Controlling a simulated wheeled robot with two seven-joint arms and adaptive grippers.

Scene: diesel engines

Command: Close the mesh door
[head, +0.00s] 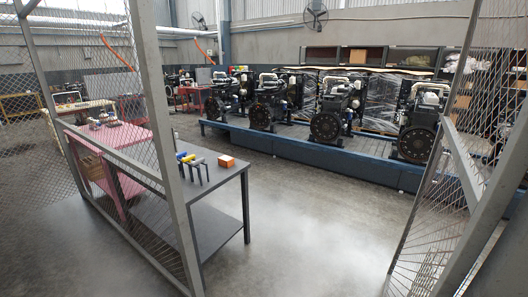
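Two framed mesh panels stand on either side of a wide open gap. The left mesh panel (112,158) has a grey frame with a thick upright on its right side and a sloping-looking middle rail. The right mesh panel (461,165) also has a grey frame and middle rail, and is cut off by the right edge of the view. Both run away from me into the room. I cannot tell for certain which one is the mesh door; no handle or latch is clear. Neither of my grippers is in view.
A dark workbench (216,172) with clamp-like tools (194,165) and an orange box (226,161) stands just right of the left panel. A pink bench (128,138) shows through its mesh. Several engines stand on a long blue platform (290,150) behind. Floor between the panels is clear.

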